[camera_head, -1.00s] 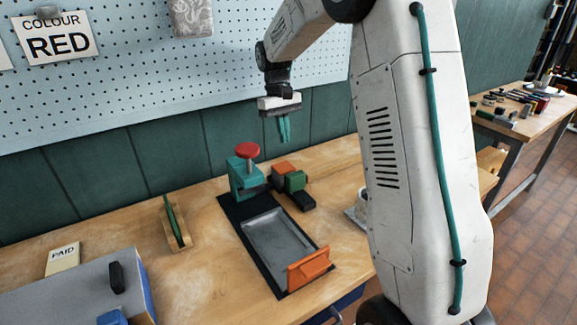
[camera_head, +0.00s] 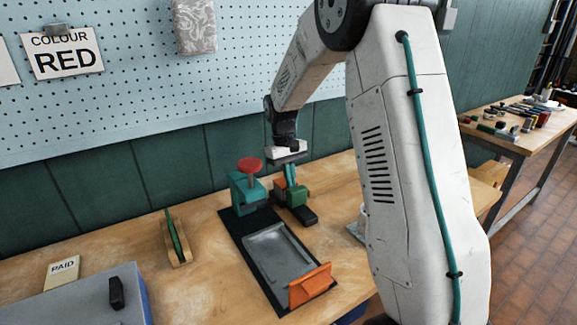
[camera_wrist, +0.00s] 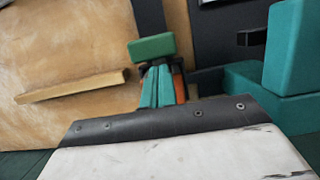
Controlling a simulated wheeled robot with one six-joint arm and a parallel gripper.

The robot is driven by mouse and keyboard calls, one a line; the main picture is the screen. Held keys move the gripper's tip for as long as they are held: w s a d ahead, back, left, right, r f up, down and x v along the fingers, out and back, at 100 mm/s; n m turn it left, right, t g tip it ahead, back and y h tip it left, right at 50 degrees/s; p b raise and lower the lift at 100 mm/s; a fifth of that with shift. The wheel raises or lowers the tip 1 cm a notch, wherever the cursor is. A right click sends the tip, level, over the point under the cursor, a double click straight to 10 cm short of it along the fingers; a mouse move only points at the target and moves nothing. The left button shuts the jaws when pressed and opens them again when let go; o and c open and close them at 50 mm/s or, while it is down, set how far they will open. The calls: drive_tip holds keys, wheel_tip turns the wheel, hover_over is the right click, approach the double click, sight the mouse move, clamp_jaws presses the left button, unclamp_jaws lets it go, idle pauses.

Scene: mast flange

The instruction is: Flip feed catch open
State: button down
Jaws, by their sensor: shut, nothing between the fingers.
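My gripper (camera_head: 291,181) is shut and empty, its teal fingers pointing down. It is at a small block assembly with an orange part (camera_head: 280,184), a green part (camera_head: 296,196) and a black foot (camera_head: 306,214). In the wrist view, the fingertips (camera_wrist: 157,70) overlap the lower edge of the green part (camera_wrist: 152,47), with the orange part (camera_wrist: 180,84) just to their right. I cannot tell whether they touch. Beside it stands a teal press (camera_head: 243,194) with a red knob (camera_head: 249,165). No part is labelled as the feed catch.
A grey tray (camera_head: 277,252) lies on a black mat (camera_head: 236,225), with an orange plate (camera_head: 310,287) at its front. A wooden holder (camera_head: 182,257) with a green piece stands left. A grey box (camera_head: 80,300) and a PAID card (camera_head: 62,272) are farther left.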

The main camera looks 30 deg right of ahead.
sight(297, 189)
drive_tip(key=shift+s+f, duration=0.1)
drive_tip(key=shift+f, duration=0.25)
drive_tip(key=shift+s, duration=1.8)
drive_tip(key=v, duration=1)
drive_tip(key=shift+w, duration=0.1)
